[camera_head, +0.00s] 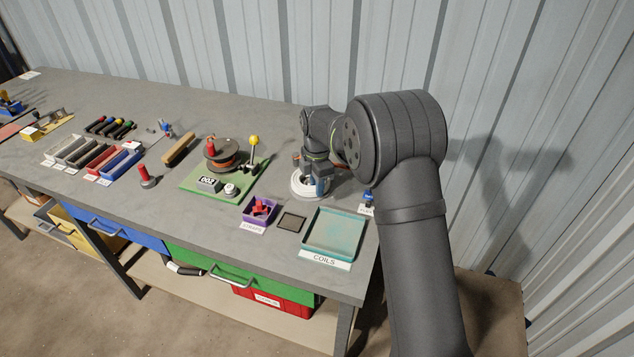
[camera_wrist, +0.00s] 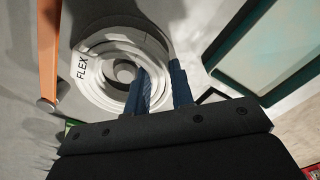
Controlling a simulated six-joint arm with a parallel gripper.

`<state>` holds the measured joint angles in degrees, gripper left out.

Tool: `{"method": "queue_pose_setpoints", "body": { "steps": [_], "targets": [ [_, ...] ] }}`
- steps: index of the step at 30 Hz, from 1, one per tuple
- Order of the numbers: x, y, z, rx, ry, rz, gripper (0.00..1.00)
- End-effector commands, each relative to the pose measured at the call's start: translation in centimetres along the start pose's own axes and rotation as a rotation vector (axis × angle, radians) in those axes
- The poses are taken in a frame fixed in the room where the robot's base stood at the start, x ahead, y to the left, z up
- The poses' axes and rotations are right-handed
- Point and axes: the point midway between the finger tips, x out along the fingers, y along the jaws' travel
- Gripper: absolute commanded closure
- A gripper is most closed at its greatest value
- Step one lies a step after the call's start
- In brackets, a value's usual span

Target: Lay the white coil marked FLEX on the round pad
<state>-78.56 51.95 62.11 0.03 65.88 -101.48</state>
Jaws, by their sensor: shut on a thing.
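The white coil (camera_head: 299,189) is at the right part of the bench, under my gripper (camera_head: 322,186). The wrist view shows the coil (camera_wrist: 88,88) with the word FLEX on its left side. My gripper (camera_wrist: 162,88) is shut on the coil's ring, with one finger inside the hole and one outside. A grey round piece (camera_wrist: 124,72) shows in the hole; I cannot tell if it belongs to a pad. No round pad is clearly visible elsewhere. Whether the coil rests on the bench or is slightly raised, I cannot tell.
A teal tray (camera_head: 333,232) labelled COILS, a dark square mat (camera_head: 291,222) and a purple bin (camera_head: 259,211) stand in front of the coil. A green board (camera_head: 205,190) with a cable reel is to the left. An orange bar (camera_wrist: 48,50) is close to the coil.

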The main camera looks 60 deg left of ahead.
Motion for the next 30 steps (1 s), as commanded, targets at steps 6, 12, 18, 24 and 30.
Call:
{"method": "queue_pose_setpoints", "body": {
  "steps": [6, 12, 18, 24, 30],
  "targets": [
    [0.01, 0.03, 0.0, 0.0, 0.0, 0.001, 0.98],
    [-0.01, 0.03, 0.01, 0.0, 0.0, 0.001, 0.73],
    [-0.01, 0.06, 0.01, 0.0, 0.0, 0.002, 0.53],
    [0.05, 0.07, 0.0, 0.0, 0.0, 0.003, 0.53],
    [0.06, 0.1, -0.01, 0.0, 0.0, 0.003, 0.53]
  ]
}}
